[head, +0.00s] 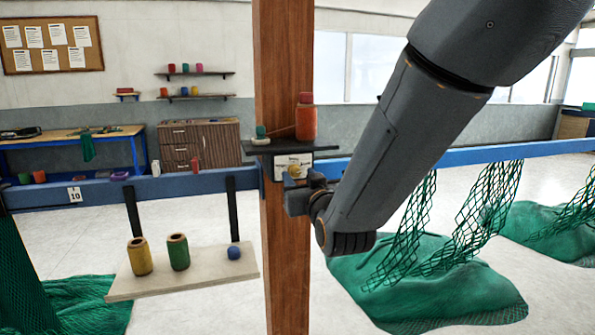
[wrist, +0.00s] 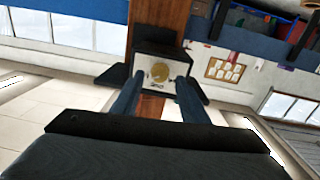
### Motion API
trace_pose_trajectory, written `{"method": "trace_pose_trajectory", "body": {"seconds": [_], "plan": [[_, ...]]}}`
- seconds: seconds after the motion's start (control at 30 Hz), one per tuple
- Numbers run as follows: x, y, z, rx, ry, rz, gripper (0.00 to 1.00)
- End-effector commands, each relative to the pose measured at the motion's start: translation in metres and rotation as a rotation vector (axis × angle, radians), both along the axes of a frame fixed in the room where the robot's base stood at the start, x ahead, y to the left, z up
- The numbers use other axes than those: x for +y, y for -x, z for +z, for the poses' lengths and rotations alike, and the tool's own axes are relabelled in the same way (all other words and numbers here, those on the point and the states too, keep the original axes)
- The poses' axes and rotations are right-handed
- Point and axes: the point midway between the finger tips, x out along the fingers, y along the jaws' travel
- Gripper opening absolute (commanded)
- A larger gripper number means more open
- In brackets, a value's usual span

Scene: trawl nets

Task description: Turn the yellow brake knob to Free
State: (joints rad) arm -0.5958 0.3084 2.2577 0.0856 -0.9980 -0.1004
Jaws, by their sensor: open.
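The yellow brake knob (head: 294,171) sits on a small white plate (head: 281,164) on the wooden post, under a black shelf. In the wrist view the knob (wrist: 159,72) shows as a round yellow disc on the white plate (wrist: 143,67), with dark marks too small to read. My gripper (head: 300,186) is just in front of the plate in the head view. In the wrist view my gripper (wrist: 156,82) is open, with one finger to each side of the knob. I cannot tell whether the fingers touch it. The knob's setting cannot be read.
A blue rail (head: 215,184) crosses the post (head: 285,60). A hanging board (head: 200,274) with spools is at lower left. Green nets (head: 440,285) lie at right.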

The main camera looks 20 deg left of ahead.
Motion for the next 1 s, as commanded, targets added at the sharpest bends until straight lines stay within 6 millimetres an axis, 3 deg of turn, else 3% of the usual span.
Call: {"method": "trace_pose_trajectory", "body": {"seconds": [0.2,0.57,0.6,0.83,1.0], "plan": [[0.011,-0.019,0.001,0.001,0.000,0.000,0.40],[0.014,-0.024,0.000,0.001,0.000,0.000,0.40],[0.014,-0.024,0.000,0.001,0.000,0.000,0.39],[0.013,-0.024,0.000,0.001,0.000,0.000,0.02],[0.013,-0.024,-0.001,-0.003,0.007,0.000,0.02]]}}
